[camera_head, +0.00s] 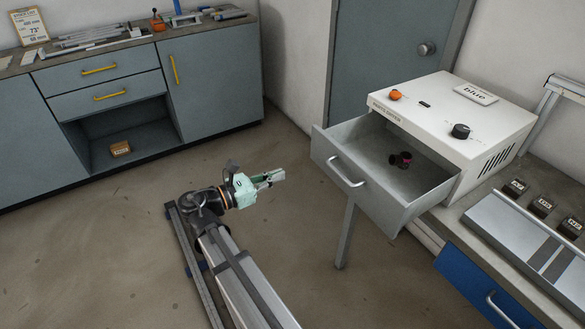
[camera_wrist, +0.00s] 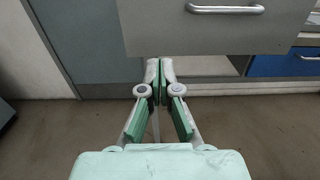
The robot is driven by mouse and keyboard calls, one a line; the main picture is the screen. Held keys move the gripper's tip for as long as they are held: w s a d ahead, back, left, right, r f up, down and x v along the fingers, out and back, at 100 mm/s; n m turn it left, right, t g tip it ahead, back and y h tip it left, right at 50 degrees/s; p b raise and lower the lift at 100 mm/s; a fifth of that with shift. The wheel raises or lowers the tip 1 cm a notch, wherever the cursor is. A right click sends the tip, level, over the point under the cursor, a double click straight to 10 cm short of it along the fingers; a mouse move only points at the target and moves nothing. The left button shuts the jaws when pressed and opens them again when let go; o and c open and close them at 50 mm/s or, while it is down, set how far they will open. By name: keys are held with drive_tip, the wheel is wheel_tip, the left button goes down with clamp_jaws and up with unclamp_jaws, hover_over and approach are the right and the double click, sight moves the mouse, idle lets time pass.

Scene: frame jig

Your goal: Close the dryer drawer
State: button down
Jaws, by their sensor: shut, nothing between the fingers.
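The dryer (camera_head: 455,120) is a white box with an orange knob and a black knob, on the bench at the right of the head view. Its grey drawer (camera_head: 335,180) is pulled far out and holds a few small dark round parts (camera_head: 402,159). The drawer's bar handle (camera_head: 347,174) is on the front face. In the wrist view the drawer front (camera_wrist: 205,38) and handle (camera_wrist: 225,9) are at the top. My gripper (camera_head: 275,176) is shut and empty, to the left of the drawer front and apart from it. Its fingertips also show in the wrist view (camera_wrist: 158,75).
A blue drawer (camera_head: 480,285) with a handle is below the bench at right. Dark labelled blocks (camera_head: 542,206) stand on the bench. A grey cabinet (camera_head: 105,95) with yellow handles stands at the back left. The floor between is clear.

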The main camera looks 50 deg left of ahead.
sight(325, 156)
drive_tip(key=w+d, duration=0.1)
drive_tip(key=w, duration=0.3)
drive_tip(key=w+p, duration=0.1)
drive_tip(key=w, duration=0.3)
drive_tip(key=w+d, duration=0.1)
drive_tip(key=w, duration=0.4)
drive_tip(key=shift+d, duration=0.3)
drive_tip(key=shift+w+p, duration=0.1)
drive_tip(key=shift+p, duration=0.2)
